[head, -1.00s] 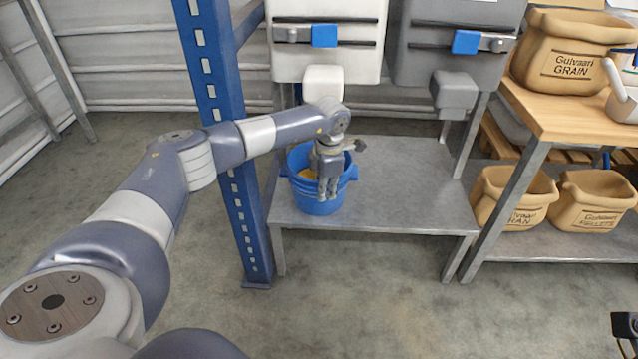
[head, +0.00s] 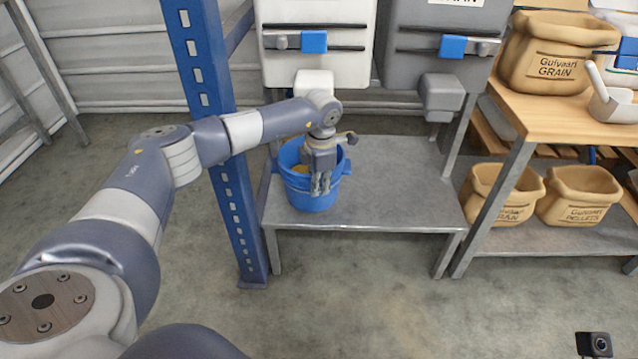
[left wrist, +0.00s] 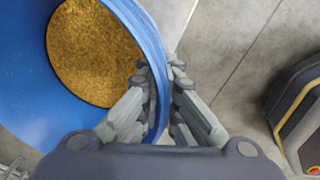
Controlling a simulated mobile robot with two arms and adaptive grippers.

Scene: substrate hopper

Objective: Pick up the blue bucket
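The blue bucket (head: 310,195) stands upright at the left end of the grey metal table, with yellowish grain inside. My left gripper (head: 320,186) points down over its near rim, one finger inside and one outside. In the left wrist view the fingers (left wrist: 160,82) are closed against the bucket wall (left wrist: 157,105), and the grain (left wrist: 100,55) shows on the bucket's floor. I cannot tell whether the bucket's base is clear of the table. Only what looks like my right wrist's camera shows at the bottom right; its fingers are out of view.
The grey table (head: 400,190) is bare right of the bucket. A blue post (head: 236,210) stands close at its left. White (head: 318,50) and grey (head: 440,45) hoppers hang above. A wooden bench (head: 545,120) with sacks is at right.

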